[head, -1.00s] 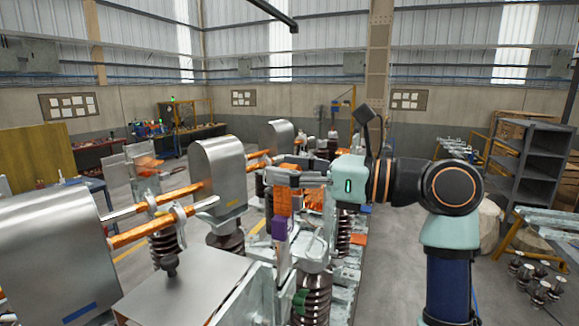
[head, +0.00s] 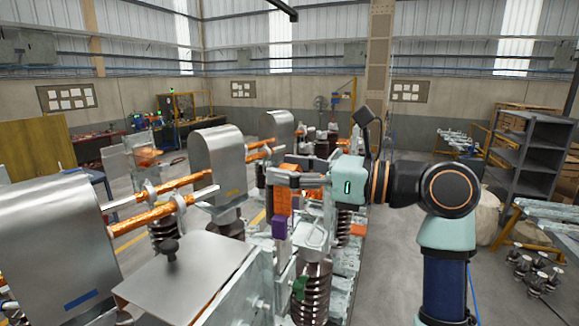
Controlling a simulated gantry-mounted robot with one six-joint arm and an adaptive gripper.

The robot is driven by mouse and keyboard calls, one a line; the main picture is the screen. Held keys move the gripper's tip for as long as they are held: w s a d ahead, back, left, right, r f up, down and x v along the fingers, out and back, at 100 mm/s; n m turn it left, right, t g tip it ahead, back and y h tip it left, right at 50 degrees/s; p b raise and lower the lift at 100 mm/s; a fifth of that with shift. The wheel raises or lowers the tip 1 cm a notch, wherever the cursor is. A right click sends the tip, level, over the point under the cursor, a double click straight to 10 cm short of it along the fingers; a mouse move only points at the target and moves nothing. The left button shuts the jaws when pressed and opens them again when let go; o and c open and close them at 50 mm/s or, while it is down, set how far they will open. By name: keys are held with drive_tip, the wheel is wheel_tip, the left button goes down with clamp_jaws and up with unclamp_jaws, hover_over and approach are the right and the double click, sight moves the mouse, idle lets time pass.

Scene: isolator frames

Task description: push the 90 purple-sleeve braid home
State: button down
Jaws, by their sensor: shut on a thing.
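My gripper (head: 283,180) reaches in from the right with its fingers pointing left. It is shut on the upper end of the orange braid (head: 283,203), which hangs down from the fingers. The purple sleeve (head: 280,228) is at the braid's lower end, in front of the pale metal frame (head: 257,285). I cannot tell whether the sleeve touches the frame or a terminal, as the lower end is small and its seat is not clear.
A rounded metal hood (head: 218,160) stands left of the braid, with copper bars (head: 165,208) running by it. A flat metal plate (head: 190,265) lies nearer. A dark ribbed insulator (head: 311,290) stands just right of the sleeve. Open floor (head: 395,270) lies right of the frame.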

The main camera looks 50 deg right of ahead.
sight(297, 193)
drive_tip(key=shift+f+b, duration=0.55)
drive_tip(key=shift+f, duration=1.4)
drive_tip(key=shift+c, duration=1)
unclamp_jaws()
drive_tip(key=v, duration=1.2)
